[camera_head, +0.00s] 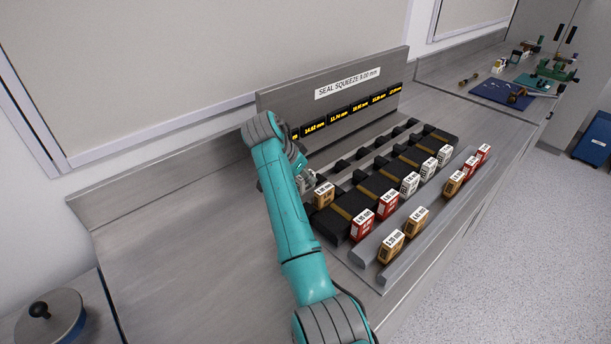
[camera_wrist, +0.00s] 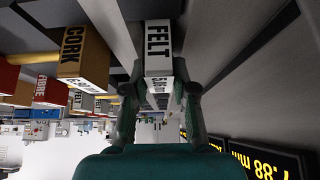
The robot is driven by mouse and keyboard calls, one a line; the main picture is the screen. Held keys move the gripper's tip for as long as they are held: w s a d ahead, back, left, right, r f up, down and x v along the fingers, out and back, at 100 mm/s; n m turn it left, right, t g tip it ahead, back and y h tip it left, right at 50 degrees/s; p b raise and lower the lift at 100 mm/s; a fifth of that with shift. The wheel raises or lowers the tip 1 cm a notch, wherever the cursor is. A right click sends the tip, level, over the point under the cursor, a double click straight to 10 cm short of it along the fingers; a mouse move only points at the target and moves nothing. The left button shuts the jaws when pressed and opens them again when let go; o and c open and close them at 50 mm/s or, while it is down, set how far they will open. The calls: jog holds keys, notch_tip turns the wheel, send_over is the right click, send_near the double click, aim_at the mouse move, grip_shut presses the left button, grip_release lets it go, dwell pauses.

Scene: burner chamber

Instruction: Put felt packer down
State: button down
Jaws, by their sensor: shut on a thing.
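The felt packer (camera_wrist: 158,50) is a white block with "FELT" in black on its face. In the wrist view it sits between the two fingers of my gripper (camera_wrist: 160,80), which is shut on it. In the head view my gripper (camera_head: 303,178) is beside the near-left end of the black slotted rack (camera_head: 362,192), mostly hidden behind my arm. A tan cork block (camera_head: 324,195) stands close to its right in the head view, and the cork block (camera_wrist: 86,54) is left of the felt packer in the wrist view. Whether the felt packer touches the rack cannot be told.
Several white and red blocks stand along the rack. A grey front rail (camera_head: 405,246) carries tan and red blocks. The bench top (camera_head: 190,245) at left is clear.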

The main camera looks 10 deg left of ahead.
jog(key=shift+f, duration=0.15)
jog(key=c, duration=0.9)
grip_release()
jog(key=shift+c, duration=0.2)
jog(key=v, duration=1.2)
jog(key=shift+r, duration=0.2)
